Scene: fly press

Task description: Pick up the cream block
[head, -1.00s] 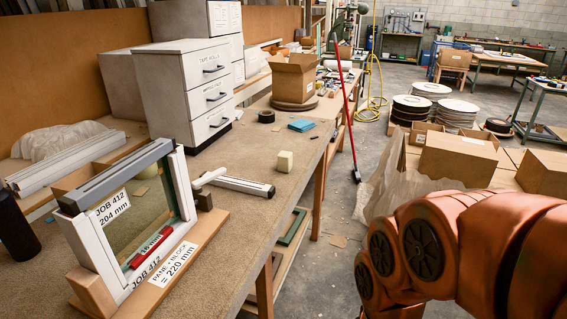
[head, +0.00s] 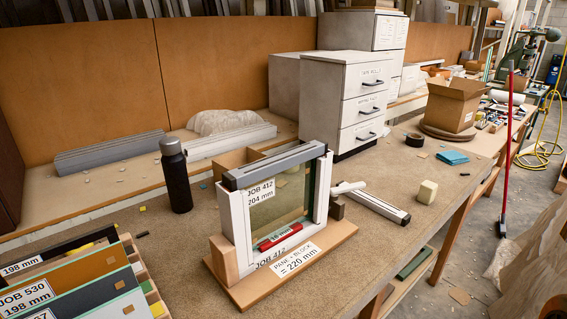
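The cream block (head: 427,192) is a small pale cube standing on the workbench (head: 395,262) near its front edge, in the right half of the head view. It lies to the right of a white-framed pane stand (head: 275,205) labelled JOB 412. A white tool with a dark end (head: 378,205) lies on the bench between the stand and the block, apart from the block. Nothing covers the block. My gripper is not in view.
A dark bottle (head: 176,178) stands left of the pane stand. Labelled panels in a rack (head: 80,285) fill the lower left. A white drawer cabinet (head: 345,95), a black tape roll (head: 415,140), a blue pad (head: 452,157) and a cardboard box (head: 452,105) are behind the block. Bench around the block is clear.

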